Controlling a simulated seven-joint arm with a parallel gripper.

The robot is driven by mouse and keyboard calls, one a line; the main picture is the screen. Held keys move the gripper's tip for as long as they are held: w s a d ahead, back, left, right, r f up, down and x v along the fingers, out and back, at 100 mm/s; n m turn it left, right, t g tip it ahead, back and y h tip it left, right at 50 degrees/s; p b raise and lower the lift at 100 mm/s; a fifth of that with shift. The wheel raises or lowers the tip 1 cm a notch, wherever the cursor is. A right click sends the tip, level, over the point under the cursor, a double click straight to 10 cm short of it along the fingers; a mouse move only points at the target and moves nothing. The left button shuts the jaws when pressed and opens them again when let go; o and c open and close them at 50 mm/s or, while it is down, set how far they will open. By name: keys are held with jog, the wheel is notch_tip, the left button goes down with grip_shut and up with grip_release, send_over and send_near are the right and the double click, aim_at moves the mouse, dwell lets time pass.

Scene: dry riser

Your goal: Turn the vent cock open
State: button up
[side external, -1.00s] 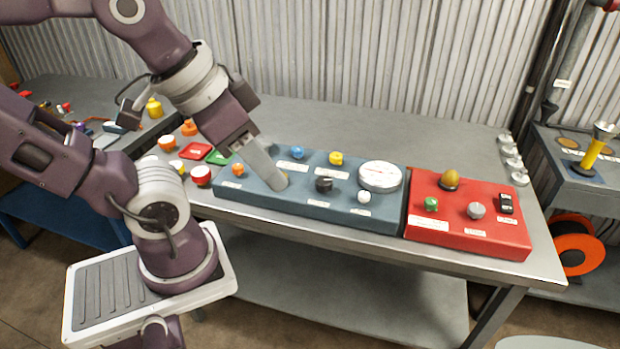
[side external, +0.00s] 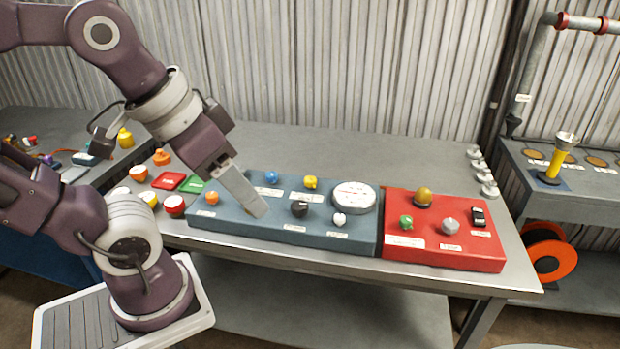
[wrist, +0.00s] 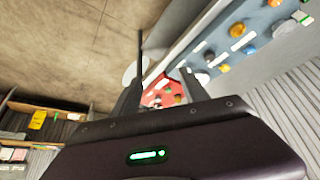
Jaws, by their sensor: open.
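The blue panel (side external: 330,239) lies on the bench and carries several knobs: orange (side external: 211,198), blue (side external: 272,177), yellow (side external: 311,182), black (side external: 299,208) and white (side external: 339,219). Its labels are too small to read, so I cannot tell which fitting is the vent cock. My gripper (side external: 258,208) points down over the panel's left half, between the orange and black knobs. It hides the panel behind it. In the wrist view my gripper (wrist: 163,78) has its fingers apart, with nothing visibly held.
A red panel (side external: 440,257) with several knobs adjoins the blue one on the right. A white round gauge (side external: 354,197) stands at the blue panel's back right. Red (side external: 168,181) and green (side external: 191,185) plates and round buttons sit to the left.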

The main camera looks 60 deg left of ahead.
jog(key=w+a+r+n+g, duration=0.15)
jog(key=w+a+n, duration=0.3)
jog(key=w, duration=0.55)
jog(key=n+g, duration=0.4)
jog(key=n, duration=0.9)
send_over(310, 178)
notch_tip(310, 178, down, 17)
jog(key=shift+r, duration=0.1)
notch_tip(310, 178, down, 6)
jog(key=shift+r, duration=0.1)
jog(key=shift+f, duration=0.45)
